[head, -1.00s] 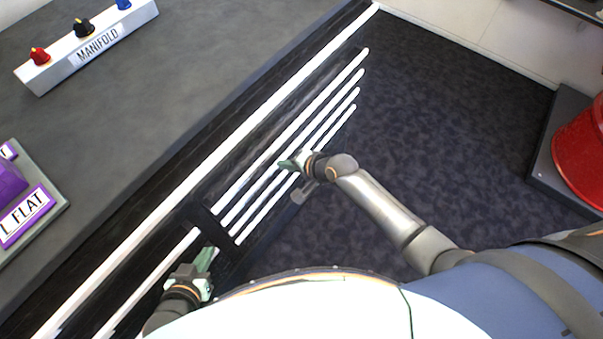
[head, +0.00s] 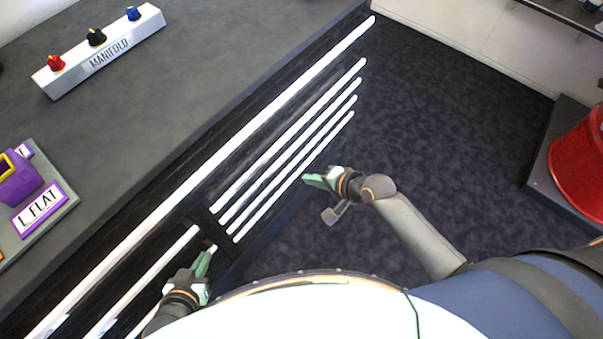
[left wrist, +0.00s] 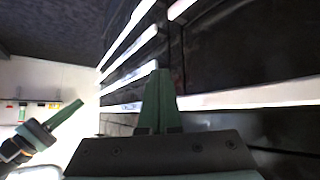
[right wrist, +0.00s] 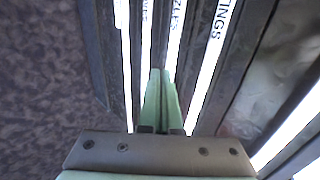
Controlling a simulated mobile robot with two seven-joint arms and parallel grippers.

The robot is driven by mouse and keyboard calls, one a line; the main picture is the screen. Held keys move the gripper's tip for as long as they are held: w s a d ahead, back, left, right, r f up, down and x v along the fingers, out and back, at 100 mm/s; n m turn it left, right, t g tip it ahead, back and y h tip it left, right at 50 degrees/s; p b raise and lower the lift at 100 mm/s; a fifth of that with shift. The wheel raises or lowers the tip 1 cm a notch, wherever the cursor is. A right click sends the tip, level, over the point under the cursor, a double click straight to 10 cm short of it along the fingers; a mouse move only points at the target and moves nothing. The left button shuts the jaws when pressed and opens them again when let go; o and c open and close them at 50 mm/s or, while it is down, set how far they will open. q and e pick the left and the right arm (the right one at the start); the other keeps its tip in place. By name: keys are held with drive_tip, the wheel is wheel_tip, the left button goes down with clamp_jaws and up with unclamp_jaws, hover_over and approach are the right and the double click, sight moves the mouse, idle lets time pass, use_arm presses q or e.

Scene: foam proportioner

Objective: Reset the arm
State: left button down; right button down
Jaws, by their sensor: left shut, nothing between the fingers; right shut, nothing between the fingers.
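My left gripper (head: 207,262) is low at the left in the head view, in front of the dark bench front with its white strips. In the left wrist view its green fingers (left wrist: 159,75) are together and empty. Whether either gripper touches the bench front is not clear. The right gripper also shows at the left of the left wrist view (left wrist: 78,106).
The bench top (head: 200,90) carries a white manifold block (head: 103,52) with red, black and blue knobs. A grey tray (head: 70,205) holds a purple holder (head: 20,180) and an L FLAT label. A red drum (head: 580,160) stands at the right. The carpet (head: 450,120) between is clear.

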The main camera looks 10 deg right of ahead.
drive_tip(key=s+d+r+n+t+h+p, duration=0.1)
drive_tip(key=s+d+n+p, duration=0.1)
drive_tip(key=s+n, duration=0.4)
drive_tip(key=s+d+r+n+t+h+p, duration=0.1)
drive_tip(key=s+d+n+h+p, duration=0.1)
drive_tip(key=s+n, duration=0.4)
drive_tip(key=shift+s+d+r, duration=0.3)
drive_tip(key=shift+s+d, duration=0.25)
drive_tip(key=shift+s, duration=0.15)
